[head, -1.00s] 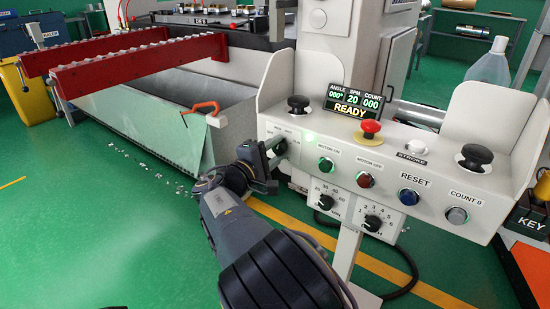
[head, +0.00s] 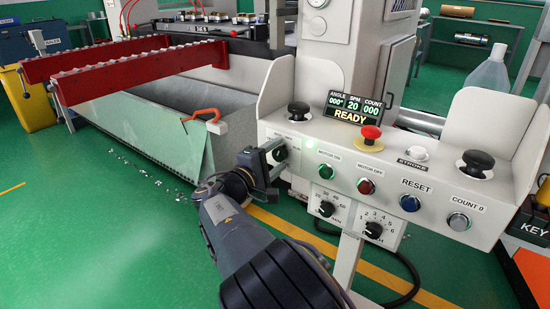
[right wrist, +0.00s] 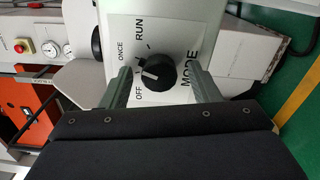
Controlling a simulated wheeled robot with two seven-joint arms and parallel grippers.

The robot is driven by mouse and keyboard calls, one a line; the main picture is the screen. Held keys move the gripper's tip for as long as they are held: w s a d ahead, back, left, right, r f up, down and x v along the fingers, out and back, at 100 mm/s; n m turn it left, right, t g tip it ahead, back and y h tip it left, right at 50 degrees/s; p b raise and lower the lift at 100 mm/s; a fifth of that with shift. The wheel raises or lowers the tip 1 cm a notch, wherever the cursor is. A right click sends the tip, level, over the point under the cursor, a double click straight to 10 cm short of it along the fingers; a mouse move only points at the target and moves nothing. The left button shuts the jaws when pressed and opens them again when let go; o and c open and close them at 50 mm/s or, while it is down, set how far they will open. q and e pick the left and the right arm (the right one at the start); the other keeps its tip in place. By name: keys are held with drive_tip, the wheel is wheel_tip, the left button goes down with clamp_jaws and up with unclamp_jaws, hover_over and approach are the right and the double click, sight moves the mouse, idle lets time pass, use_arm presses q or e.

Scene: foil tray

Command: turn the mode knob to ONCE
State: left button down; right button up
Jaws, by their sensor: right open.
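The black mode knob (right wrist: 160,72) sits on a white plate (right wrist: 190,35) labelled OFF, ONCE, RUN and MODE in the right wrist view. Its white pointer line faces left in that view, towards OFF. My right gripper (right wrist: 164,85) is open, with one finger on each side of the knob and visible gaps between fingers and knob. In the head view, my right gripper (head: 270,156) is at the left end of the control panel (head: 320,148), where it partly hides the knob and its plate. My left gripper is not in view.
The panel also carries a green MOTOR ON button (head: 326,171), a red MOTOR OFF button (head: 365,186) and a red mushroom button (head: 371,133). A display (head: 352,106) reads READY.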

drive_tip(key=p+v, duration=0.2)
drive_tip(key=v, duration=0.6)
